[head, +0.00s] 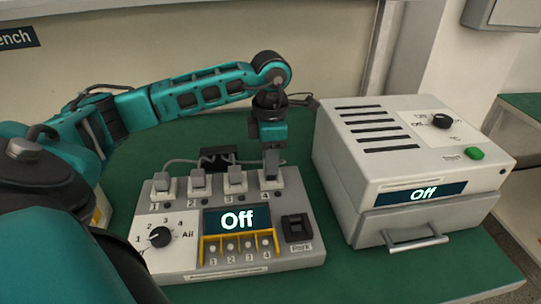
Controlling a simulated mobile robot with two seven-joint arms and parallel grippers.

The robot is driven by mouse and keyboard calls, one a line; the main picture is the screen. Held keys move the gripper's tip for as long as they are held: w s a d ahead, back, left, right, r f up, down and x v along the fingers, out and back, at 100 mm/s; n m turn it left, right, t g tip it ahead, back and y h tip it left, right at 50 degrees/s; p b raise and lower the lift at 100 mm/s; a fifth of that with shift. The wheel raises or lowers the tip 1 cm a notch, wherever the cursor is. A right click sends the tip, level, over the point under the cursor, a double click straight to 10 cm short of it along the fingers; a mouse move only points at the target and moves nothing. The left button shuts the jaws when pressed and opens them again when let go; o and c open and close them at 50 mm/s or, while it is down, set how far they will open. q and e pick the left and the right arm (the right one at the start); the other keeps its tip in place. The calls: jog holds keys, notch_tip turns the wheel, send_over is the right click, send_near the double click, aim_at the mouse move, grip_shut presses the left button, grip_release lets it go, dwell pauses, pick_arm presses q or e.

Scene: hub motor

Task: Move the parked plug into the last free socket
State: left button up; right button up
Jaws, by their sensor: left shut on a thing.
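The grey hub box (183,262) stands on the green bench, with a row of sockets numbered 1 to 4 along its back. Pale plugs stand upright at socket 1 (163,185), socket 2 (199,183) and socket 3 (235,181). My left gripper (272,152) points down over socket 4 (271,184) and is shut on a grey plug (271,163). The plug is upright at socket 4; I cannot tell whether it is fully seated. The black park holder (297,227) at the front right shows no plug. My right gripper is not in view.
The hub carries a dial (160,237) and a display (237,221) reading "Off". A black block (218,156) with cables is behind it. A grey oven-like box (410,170) with a drawer handle stands close on the right, its display also "Off".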

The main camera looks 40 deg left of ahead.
pick_arm(q)
jog(key=shift+f+b, duration=0.45)
jog(key=shift+f, duration=0.2)
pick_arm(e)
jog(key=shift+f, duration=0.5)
pick_arm(q)
jog(key=o, duration=1.1)
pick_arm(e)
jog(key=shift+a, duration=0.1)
pick_arm(q)
jog(key=shift+r, duration=0.5)
notch_tip(320, 180, up, 12)
jog(key=shift+p, duration=0.75)
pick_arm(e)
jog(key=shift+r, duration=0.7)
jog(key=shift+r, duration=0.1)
